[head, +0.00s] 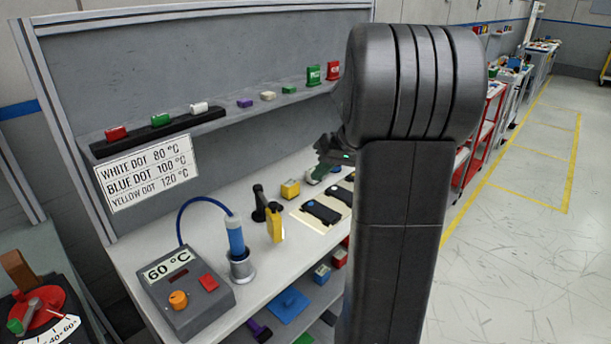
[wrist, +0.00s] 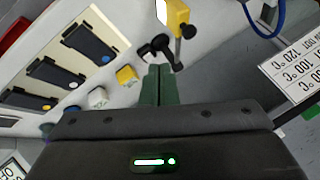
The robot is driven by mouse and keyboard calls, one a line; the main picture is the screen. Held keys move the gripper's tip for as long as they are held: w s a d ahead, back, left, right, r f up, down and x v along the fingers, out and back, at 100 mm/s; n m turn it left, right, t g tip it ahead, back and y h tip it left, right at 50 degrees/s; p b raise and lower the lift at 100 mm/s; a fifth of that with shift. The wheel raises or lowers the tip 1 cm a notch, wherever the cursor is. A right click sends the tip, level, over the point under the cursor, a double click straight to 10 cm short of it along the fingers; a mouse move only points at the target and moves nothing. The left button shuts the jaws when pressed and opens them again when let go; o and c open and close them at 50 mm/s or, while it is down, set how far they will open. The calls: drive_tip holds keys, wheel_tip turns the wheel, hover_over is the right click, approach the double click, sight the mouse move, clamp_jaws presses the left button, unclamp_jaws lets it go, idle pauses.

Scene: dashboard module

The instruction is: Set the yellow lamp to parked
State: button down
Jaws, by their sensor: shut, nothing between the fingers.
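A yellow lamp (head: 275,223) with a pale face hangs tilted down from a short black stand (head: 258,206) on the bench, right of the blue-handled tool. In the wrist view the yellow lamp (wrist: 178,18) is at the top, with its white face at the left and the black joint (wrist: 188,31) beside it. My gripper (head: 322,170) is beyond the lamp over the bench, partly hidden by my arm. In the wrist view my gripper (wrist: 160,72) has its green fingers together, empty, apart from the lamp and pointing toward its stand.
A yellow block (head: 290,189) stands near the lamp. A cream board with dark devices (head: 321,213) lies in front. A blue-handled tool (head: 235,236) stands in a metal holder beside a grey control box (head: 187,298). A shelf with coloured blocks (head: 160,134) runs along the back panel.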

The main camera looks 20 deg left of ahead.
drive_tip(key=p, duration=0.1)
approach(267, 208)
drive_tip(key=w+d+f, duration=0.2)
drive_tip(key=w+d, duration=0.1)
drive_tip(key=d, duration=0.1)
drive_tip(key=s+a, duration=0.1)
drive_tip(key=s+a+f+p, duration=0.1)
drive_tip(key=a, duration=0.1)
drive_tip(key=shift+s+a+f+p, duration=0.1)
drive_tip(key=shift+a+f+p, duration=0.05)
drive_tip(key=shift+a+p, duration=0.2)
drive_tip(key=shift+s+a, duration=0.1)
drive_tip(key=shift+s, duration=0.05)
